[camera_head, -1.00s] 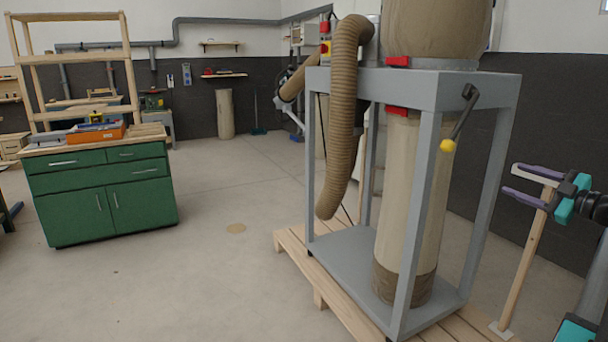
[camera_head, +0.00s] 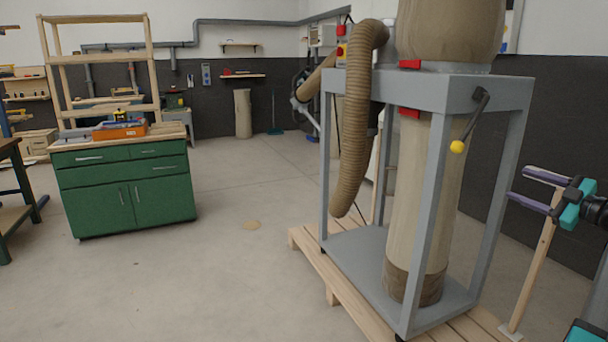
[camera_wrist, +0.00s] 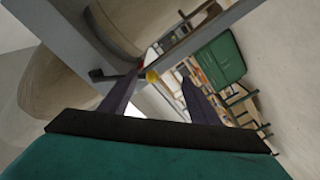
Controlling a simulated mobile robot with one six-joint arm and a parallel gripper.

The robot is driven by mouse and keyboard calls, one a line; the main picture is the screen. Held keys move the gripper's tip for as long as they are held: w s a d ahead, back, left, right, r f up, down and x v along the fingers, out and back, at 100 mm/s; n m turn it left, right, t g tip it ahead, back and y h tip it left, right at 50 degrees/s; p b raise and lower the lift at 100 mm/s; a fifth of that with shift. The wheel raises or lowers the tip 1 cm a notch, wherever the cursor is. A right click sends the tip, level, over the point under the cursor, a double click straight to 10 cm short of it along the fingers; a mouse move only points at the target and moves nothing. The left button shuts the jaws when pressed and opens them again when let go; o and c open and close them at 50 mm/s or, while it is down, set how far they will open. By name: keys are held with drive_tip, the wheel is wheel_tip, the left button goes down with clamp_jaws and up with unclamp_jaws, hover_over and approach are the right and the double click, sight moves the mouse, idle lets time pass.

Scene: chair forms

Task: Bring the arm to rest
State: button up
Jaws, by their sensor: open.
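My gripper (camera_head: 532,189) is at the right edge of the head view, with its two purple fingers apart and pointing left. Nothing is between the fingers. It is in front of the dust collector's grey frame (camera_head: 447,88), to the right of it in the picture. In the wrist view my gripper (camera_wrist: 155,78) also shows its fingers apart and empty. Beyond them are the collector's grey frame (camera_wrist: 225,20), the yellow knob (camera_wrist: 152,76) of its handle and a green cabinet (camera_wrist: 219,62).
The dust collector stands on a wooden pallet (camera_head: 308,258), with a ribbed hose (camera_head: 354,120) hanging down. The green cabinet (camera_head: 125,190) stands at left with an orange tray (camera_head: 119,130) on top. A workbench (camera_head: 14,190) is at the left edge.

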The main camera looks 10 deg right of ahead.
drive_tip(key=w+a+f+n+g+y+p, duration=0.1)
drive_tip(key=w+a+f+g+y+p, duration=0.15)
drive_tip(key=w+a+f, duration=0.8)
drive_tip(key=w+a+f+g+y+p, duration=0.25)
drive_tip(key=w+a+f, duration=0.35)
drive_tip(key=a, duration=0.7)
drive_tip(key=s+a+f+g+p, duration=0.3)
drive_tip(key=a+f, duration=0.9)
drive_tip(key=a, duration=0.2)
drive_tip(key=s+a+f+g+p, duration=0.2)
drive_tip(key=s+a+f+g, duration=0.1)
drive_tip(key=a+f, duration=1)
drive_tip(key=s+a+f+m+g+h+p, duration=0.15)
drive_tip(key=s+a+f+g, duration=0.25)
drive_tip(key=s+a+f, duration=0.55)
drive_tip(key=s+a+f+m+g+h+p, duration=0.1)
drive_tip(key=s+a+f+g+p, duration=0.4)
drive_tip(key=s, duration=0.8)
drive_tip(key=s+f+m+g+h, duration=0.1)
drive_tip(key=s+f+h, duration=0.15)
drive_tip(key=s, duration=0.55)
drive_tip(key=s+f+m+g+h, duration=0.15)
drive_tip(key=s+f, duration=0.25)
drive_tip(key=s, duration=0.4)
drive_tip(key=s+d+m+h, duration=0.3)
drive_tip(key=s+d+m, duration=0.1)
drive_tip(key=d+m, duration=0.4)
drive_tip(key=shift+s+d+f+h+b, duration=0.2)
drive_tip(key=shift+s+d+h+b, duration=0.15)
drive_tip(key=shift+d, duration=0.1)
